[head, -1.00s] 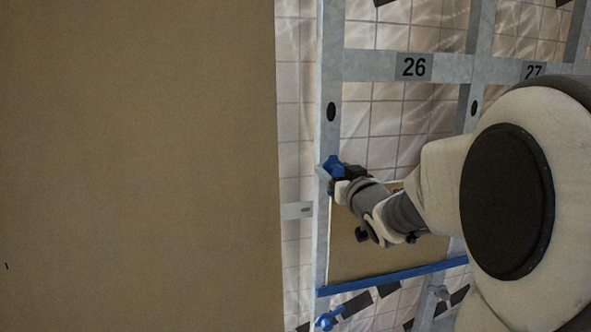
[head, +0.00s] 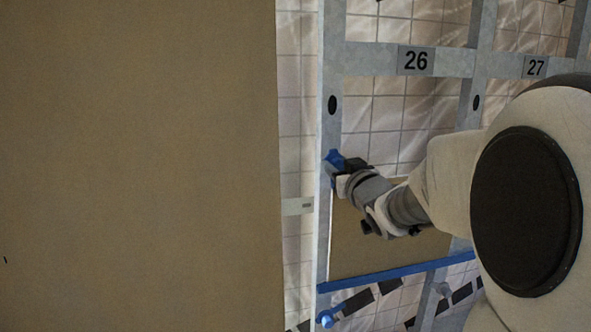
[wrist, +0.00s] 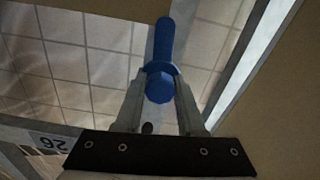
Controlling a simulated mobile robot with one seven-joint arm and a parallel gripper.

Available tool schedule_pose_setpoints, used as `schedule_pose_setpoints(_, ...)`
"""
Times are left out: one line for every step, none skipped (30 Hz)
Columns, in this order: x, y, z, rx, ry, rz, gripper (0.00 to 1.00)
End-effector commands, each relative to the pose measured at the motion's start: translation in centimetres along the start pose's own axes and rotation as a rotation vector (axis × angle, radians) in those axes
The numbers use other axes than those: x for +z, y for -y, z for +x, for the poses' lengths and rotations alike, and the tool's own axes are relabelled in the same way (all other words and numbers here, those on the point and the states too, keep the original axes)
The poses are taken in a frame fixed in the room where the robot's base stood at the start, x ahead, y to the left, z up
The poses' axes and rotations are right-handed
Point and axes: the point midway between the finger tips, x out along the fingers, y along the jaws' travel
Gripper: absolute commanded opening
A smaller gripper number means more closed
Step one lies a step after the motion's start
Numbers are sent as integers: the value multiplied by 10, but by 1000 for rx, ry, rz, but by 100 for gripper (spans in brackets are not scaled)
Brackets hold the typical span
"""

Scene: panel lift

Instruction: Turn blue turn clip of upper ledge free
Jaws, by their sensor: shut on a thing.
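The blue turn clip (head: 334,158) sits on the left upright of the frame under sign 26, at the upper left corner of the brown panel (head: 385,243). In the wrist view the clip (wrist: 161,86) has a round knob and a long arm pointing up in the picture. My gripper (wrist: 160,92) is shut on the knob, one finger on each side. In the head view my gripper (head: 345,172) partly hides the clip. The lower blue ledge (head: 395,272) runs under the panel. The upper ledge cannot be made out.
A large brown board (head: 140,165) fills the left of the head view. Grey uprights and a crossbar with sign 26 (head: 416,61) surround the opening. A tiled surface lies behind.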

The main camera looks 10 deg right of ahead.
Motion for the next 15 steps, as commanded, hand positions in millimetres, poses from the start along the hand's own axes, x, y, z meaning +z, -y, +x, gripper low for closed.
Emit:
schedule_pose_setpoints(3, 1, 0, -1, -6, -34, 0)
schedule_pose_setpoints(4, 1, 0, -1, -6, -55, 0)
schedule_pose_setpoints(4, 1, 0, 0, -6, -87, 0)
schedule_pose_setpoints(4, 1, 0, 0, -6, -112, 0)
schedule_pose_setpoints(4, 1, 0, 0, -7, -139, 0)
schedule_pose_setpoints(4, 1, 0, 1, -6, -174, 0)
schedule_pose_setpoints(4, 1, 0, 1, -7, -203, 0)
schedule_pose_setpoints(4, 1, 0, 0, -7, -231, 0)
schedule_pose_setpoints(5, 1, 0, 1, -6, -268, 0)
schedule_pose_setpoints(4, 1, 0, 1, -6, -298, 0)
schedule_pose_setpoints(4, 1, 0, 0, -7, -327, 0)
schedule_pose_setpoints(4, 1, 0, 0, -7, -364, 0)
schedule_pose_setpoints(4, 1, 0, 0, -6, -393, 0)
schedule_pose_setpoints(4, 1, 0, 0, -6, -422, 0)
schedule_pose_setpoints(3, 1, 0, 1, -7, -460, 0)
